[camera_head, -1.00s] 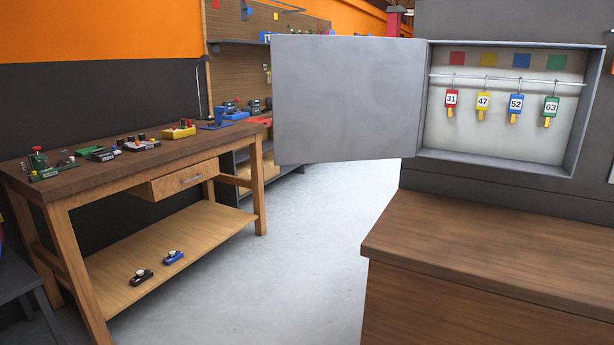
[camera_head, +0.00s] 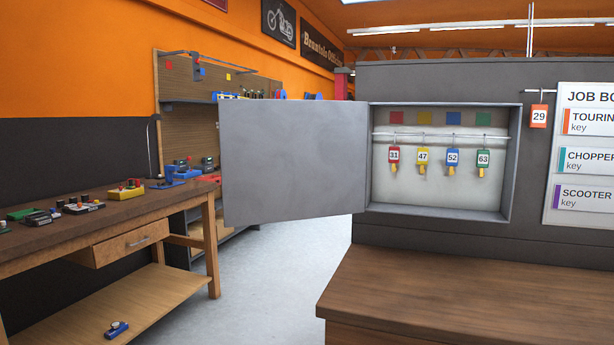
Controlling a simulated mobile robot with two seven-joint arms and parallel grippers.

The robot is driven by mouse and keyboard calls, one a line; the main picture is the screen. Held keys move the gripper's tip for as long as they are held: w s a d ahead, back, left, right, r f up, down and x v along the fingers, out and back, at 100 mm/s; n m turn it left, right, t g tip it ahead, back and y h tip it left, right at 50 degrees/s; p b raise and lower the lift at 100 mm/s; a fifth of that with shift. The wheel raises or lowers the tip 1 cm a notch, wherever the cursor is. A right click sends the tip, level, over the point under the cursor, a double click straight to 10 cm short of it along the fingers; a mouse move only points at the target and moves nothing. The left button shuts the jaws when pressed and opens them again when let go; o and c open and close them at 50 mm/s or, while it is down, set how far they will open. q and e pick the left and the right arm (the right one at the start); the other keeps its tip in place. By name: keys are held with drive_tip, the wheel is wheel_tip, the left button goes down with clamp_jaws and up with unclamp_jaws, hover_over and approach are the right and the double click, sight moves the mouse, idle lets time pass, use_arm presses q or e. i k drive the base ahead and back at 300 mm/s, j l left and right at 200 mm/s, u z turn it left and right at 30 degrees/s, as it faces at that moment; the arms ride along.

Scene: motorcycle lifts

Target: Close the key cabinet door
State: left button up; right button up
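The key cabinet (camera_head: 512,165) is a shallow grey box on the dark grey wall, right of centre. Its door (camera_head: 293,160) is a flat grey panel, hinged on the cabinet's left edge and swung wide open to the left. Inside, a rail (camera_head: 440,137) carries a red tag 31 (camera_head: 394,155), a yellow tag 47 (camera_head: 423,157), a blue tag 52 (camera_head: 453,158) and a green tag 63 (camera_head: 484,159), with colour squares above them. Neither of my grippers is in view.
A wooden counter (camera_head: 470,295) stands below the cabinet. A workbench (camera_head: 110,225) with small parts stands at the left. An orange tag 29 (camera_head: 539,116) and a job board (camera_head: 590,155) hang right of the cabinet. Floor (camera_head: 275,285) is clear between bench and counter.

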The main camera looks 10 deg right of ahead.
sight(281, 160)
drive_tip(key=i+z, duration=0.1)
drive_tip(key=z, duration=1)
drive_tip(key=i+j+z, duration=0.1)
drive_tip(key=j+z, duration=0.65)
drive_tip(key=i+j+z, duration=0.1)
drive_tip(key=j+z, duration=0.35)
drive_tip(key=j, duration=0.2)
drive_tip(key=j+z, duration=0.15)
drive_tip(key=j, duration=0.35)
drive_tip(key=k+j+z, duration=0.2)
drive_tip(key=j, duration=0.3)
drive_tip(key=j+z, duration=0.15)
drive_tip(key=j, duration=0.35)
drive_tip(key=k+j, duration=0.1)
drive_tip(key=j, duration=0.35)
drive_tip(key=k+j, duration=0.1)
drive_tip(key=j, duration=0.35)
drive_tip(key=k+j, duration=0.1)
drive_tip(key=j, duration=0.3)
drive_tip(key=k+j, duration=0.1)
drive_tip(key=j, duration=0.8)
drive_tip(key=k+z, duration=0.05)
